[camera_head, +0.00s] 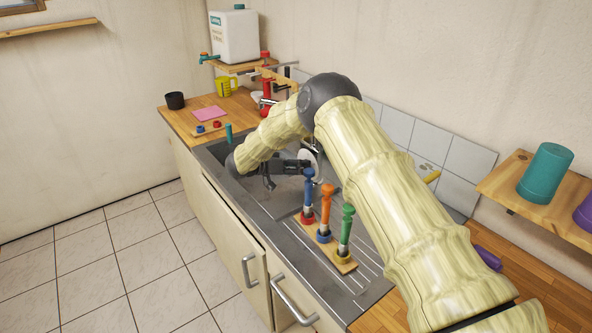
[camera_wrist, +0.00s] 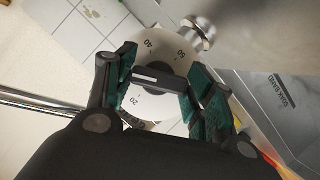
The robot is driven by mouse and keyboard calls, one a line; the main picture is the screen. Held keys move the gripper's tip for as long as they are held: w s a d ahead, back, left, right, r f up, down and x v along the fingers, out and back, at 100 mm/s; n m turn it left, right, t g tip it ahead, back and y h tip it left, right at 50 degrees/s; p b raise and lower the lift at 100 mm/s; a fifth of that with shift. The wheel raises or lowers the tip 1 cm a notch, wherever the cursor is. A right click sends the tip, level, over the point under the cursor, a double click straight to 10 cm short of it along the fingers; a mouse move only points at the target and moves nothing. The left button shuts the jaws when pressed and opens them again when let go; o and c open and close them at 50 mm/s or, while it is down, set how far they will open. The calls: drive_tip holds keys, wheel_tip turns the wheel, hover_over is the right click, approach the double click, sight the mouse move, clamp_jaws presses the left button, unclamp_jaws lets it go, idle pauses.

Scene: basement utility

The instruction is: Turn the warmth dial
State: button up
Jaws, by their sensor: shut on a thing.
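The warmth dial (camera_wrist: 166,49) is a white disc with printed numbers, 20 and 40 among them, and a dark bar handle (camera_wrist: 160,78) with a white line across its middle. My gripper (camera_wrist: 163,76) is shut on this bar handle, with a green-padded finger at each end of it. In the head view the dial (camera_head: 305,157) is a small pale disc above the sink, partly hidden by my arm. My gripper (camera_head: 299,163) reaches it from the left, and its fingertips are hard to make out there.
Three coloured-handled tools on a wooden base (camera_head: 345,266) stand at the sink's (camera_head: 286,198) front right. A red fixture (camera_head: 266,92), yellow jug (camera_head: 227,87), white canister (camera_head: 235,37) and black cup (camera_head: 175,100) are behind. A shelf (camera_head: 518,184) with cups is right. The floor is clear.

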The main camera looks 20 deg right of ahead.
drive_tip(key=shift+s+d, duration=0.1)
drive_tip(key=o, duration=0.8)
drive_tip(key=shift+o, duration=1)
drive_tip(key=shift+s+d+r, duration=0.1)
drive_tip(key=shift+a, duration=0.2)
drive_tip(key=v, duration=1.1)
drive_tip(key=shift+a, duration=0.4)
drive_tip(key=shift+r, duration=0.15)
